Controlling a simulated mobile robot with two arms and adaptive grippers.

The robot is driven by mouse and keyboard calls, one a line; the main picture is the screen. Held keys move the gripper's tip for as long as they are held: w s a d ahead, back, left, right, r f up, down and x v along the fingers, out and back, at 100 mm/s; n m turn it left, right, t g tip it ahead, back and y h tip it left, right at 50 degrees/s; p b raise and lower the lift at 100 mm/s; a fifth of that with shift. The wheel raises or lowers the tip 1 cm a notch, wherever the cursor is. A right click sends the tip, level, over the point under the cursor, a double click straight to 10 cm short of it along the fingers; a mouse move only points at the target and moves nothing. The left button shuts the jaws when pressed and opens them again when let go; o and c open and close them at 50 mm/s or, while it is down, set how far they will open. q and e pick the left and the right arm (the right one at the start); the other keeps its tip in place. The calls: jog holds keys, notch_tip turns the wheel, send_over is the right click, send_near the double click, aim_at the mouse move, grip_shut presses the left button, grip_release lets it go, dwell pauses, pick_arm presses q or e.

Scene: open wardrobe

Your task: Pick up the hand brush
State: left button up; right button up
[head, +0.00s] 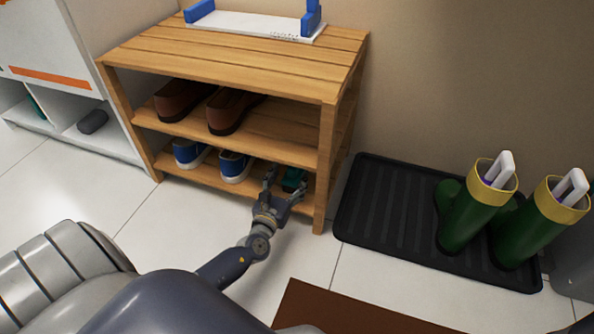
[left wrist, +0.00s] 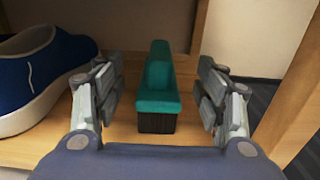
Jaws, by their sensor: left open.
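The hand brush (left wrist: 158,92) is teal with dark bristles. It lies on the lowest shelf of the wooden rack, at its right end. In the left wrist view it sits between the two open fingers of my left gripper (left wrist: 163,95), with a gap on each side. In the head view my left gripper (head: 284,190) reaches into the lowest shelf, and part of the brush (head: 294,179) shows behind the fingers. My right gripper is not in view.
A blue and white shoe (left wrist: 45,75) is close to the left finger. The rack's right post (head: 325,170) stands right of the gripper. Brown shoes (head: 232,110) sit on the shelf above. A black mat (head: 385,215) with green boots (head: 465,215) lies to the right.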

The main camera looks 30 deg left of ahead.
pick_arm(q)
jog(key=b+x, duration=0.2)
jog(key=x, duration=0.1)
jog(key=shift+w+f, duration=0.25)
jog(key=shift+f, duration=0.1)
jog(key=shift+w+a+r, duration=0.15)
jog(key=shift+w+a, duration=0.05)
jog(key=shift+w, duration=0.35)
jog(key=c, duration=1.2)
jog(key=shift+c, duration=0.5)
jog(key=shift+r, duration=0.1)
